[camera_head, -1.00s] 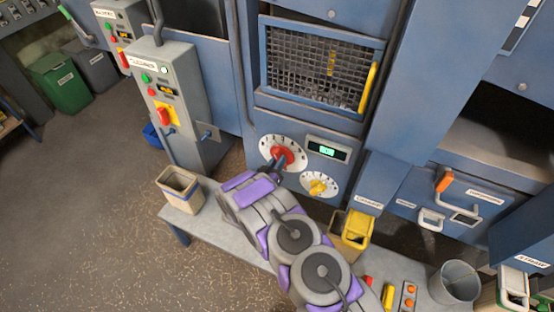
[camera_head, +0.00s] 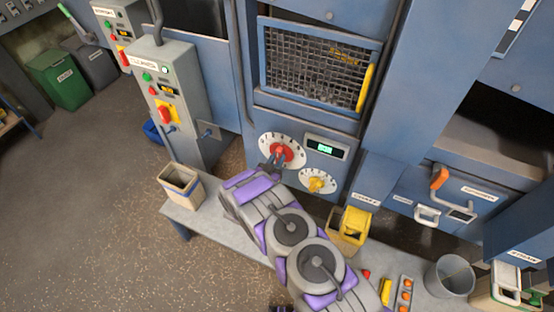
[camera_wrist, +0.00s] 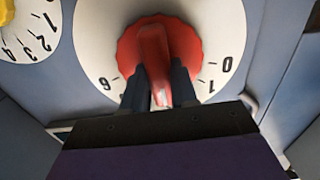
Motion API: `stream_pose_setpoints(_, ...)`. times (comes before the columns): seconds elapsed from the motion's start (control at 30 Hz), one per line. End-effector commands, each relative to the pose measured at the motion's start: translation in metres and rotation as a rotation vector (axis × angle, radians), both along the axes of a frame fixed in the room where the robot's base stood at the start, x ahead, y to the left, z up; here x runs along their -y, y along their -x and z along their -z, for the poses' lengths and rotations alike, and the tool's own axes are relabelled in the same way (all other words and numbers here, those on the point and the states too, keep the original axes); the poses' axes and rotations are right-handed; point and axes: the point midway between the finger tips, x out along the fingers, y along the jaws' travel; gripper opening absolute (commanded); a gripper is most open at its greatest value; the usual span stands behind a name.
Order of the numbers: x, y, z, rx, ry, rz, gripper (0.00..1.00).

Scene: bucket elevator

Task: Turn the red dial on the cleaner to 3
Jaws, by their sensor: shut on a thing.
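The red dial (camera_head: 281,153) sits on a round white number plate on the blue machine front. In the wrist view, the red dial (camera_wrist: 152,42) is large, with a raised bar grip. My gripper (camera_wrist: 160,90) has one dark finger on each side of this bar and is shut on it. The bar's pale-marked end points down the picture between the fingers. The numerals 0 and 1 show at right and 6 at left. The numerals between 1 and 6 are hidden behind my gripper. A green-lit display (camera_head: 326,148) is right of the dial, its reading too small to tell.
A yellow dial (camera_head: 316,182) with its own plate is just below right. A mesh window (camera_head: 315,65) with a yellow handle is above. A grey bench (camera_head: 212,222) with a bin (camera_head: 180,186) stands below. A switch cabinet (camera_head: 178,95) is at left.

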Motion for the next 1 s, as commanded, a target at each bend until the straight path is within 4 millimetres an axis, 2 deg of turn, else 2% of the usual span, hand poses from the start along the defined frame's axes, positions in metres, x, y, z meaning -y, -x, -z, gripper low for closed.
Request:
stream_pose_setpoints(0.23, -0.001, 0.002, 0.005, -0.010, 0.002, -0.004, 0.00)
stream_pose_setpoints(0.27, -0.001, 0.002, 0.005, -0.011, 0.001, -0.004, 0.30)
stream_pose_setpoints(0.5, 0.000, 0.002, 0.001, -0.004, 0.002, -0.002, 0.53)
stream_pose_setpoints(0.8, 0.000, 0.004, -0.001, -0.002, 0.000, -0.002, 0.53)
stream_pose_setpoints(1.0, -0.010, 0.029, -0.001, -0.004, 0.004, -0.007, 0.53)
